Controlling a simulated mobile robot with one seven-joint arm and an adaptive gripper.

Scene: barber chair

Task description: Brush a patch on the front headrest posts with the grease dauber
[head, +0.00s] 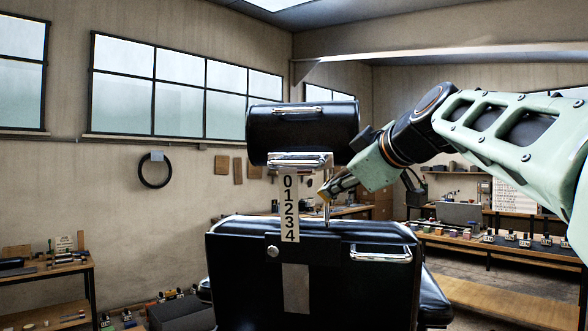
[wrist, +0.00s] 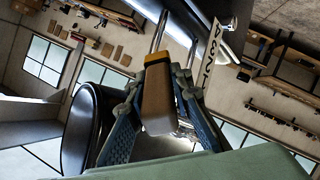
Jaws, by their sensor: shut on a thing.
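The black headrest (head: 302,132) stands above the barber chair's back (head: 230,265), with its chrome bracket below it. A chrome headrest post (head: 327,215) shows between headrest and chair back; two posts (wrist: 158,32) show in the wrist view. My gripper (head: 336,187) comes in from the right, below the headrest. It is shut on the grease dauber (wrist: 158,108), a brown block with an orange band and a dark end. The dark end points at the posts and overlaps the nearer one's lower end in the wrist view; I cannot tell whether they touch.
A strip numbered 0 to 4 (head: 289,208) hangs beside the post. A chrome handle (head: 380,253) is on the chair back. The headrest sits close above my gripper. Workbenches stand at the left (head: 50,268) and right (head: 500,245), away from the chair.

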